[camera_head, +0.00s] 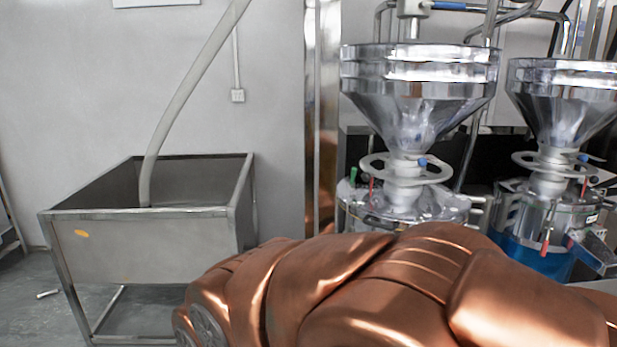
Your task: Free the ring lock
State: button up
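Two steel grinders with funnel hoppers stand at the right. A pale ring (440,176) sits around the white neck below the near hopper (418,95), with a small blue part at its right. A similar ring (522,158) circles the neck below the right hopper (565,100). I cannot tell which ring is the ring lock, or whether either is locked. My gripper is not in view. My copper-coloured arm fills the lower middle and right and hides the lower part of the grinders.
An open steel bin (150,240) on legs stands at the left, with a pale hose (185,90) running down into it. A shiny vertical post (322,110) stands between bin and grinders. Red-handled levers (546,238) and pipes surround the grinders.

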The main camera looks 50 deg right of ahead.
aim_at(353, 171)
jog(key=u, duration=0.05)
jog(key=i, duration=1.9)
jog(key=z, duration=3.05)
jog(key=k, duration=0.55)
jog(key=u, duration=0.45)
jog(key=i, duration=1.2)
jog(key=u, duration=0.5)
